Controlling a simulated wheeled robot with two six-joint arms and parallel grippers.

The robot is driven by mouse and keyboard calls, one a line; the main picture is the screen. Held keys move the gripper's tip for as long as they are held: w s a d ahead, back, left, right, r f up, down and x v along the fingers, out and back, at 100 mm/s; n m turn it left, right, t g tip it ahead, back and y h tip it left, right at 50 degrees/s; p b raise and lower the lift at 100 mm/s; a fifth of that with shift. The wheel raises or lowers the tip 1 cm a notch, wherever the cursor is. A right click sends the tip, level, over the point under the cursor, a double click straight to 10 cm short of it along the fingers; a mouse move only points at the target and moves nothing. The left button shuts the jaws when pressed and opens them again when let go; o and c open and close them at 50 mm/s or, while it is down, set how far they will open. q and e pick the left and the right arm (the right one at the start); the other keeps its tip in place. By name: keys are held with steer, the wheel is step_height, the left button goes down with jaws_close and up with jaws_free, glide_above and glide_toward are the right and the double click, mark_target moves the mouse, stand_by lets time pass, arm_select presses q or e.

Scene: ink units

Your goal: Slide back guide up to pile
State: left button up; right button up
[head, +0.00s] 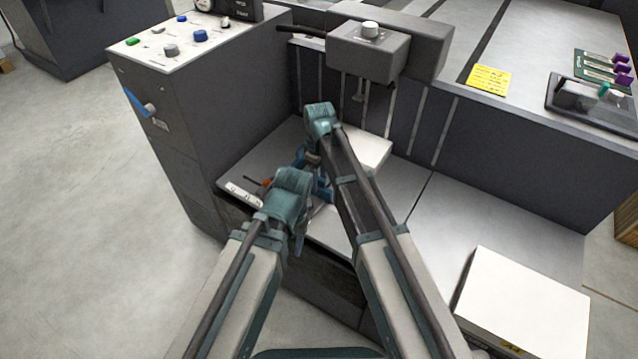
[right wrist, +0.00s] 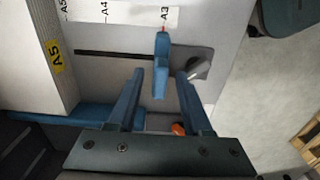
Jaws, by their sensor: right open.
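The back guide (right wrist: 161,62) is a blue upright with a red pointer, close to the A3 mark in the right wrist view. My right gripper (right wrist: 160,73) is open, with one blue finger on each side of the guide; I cannot tell whether they touch it. The pile (right wrist: 35,45), a white stack with a yellow A5 label, stands apart to the left of the guide. In the head view the pile (head: 368,150) is partly hidden by my right arm, and my right gripper (head: 308,160) is mostly hidden. My left gripper (head: 302,235) hangs below its wrist, its fingers unclear.
A dark slot (right wrist: 105,54) runs beside a white size scale (right wrist: 125,12). A grey lever (right wrist: 192,66) sits right of the guide. An orange knob (right wrist: 178,128) shows between my fingers. A second white stack (head: 525,300) stands at lower right. The grey table between the stacks is clear.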

jaws_close()
stand_by(1.4)
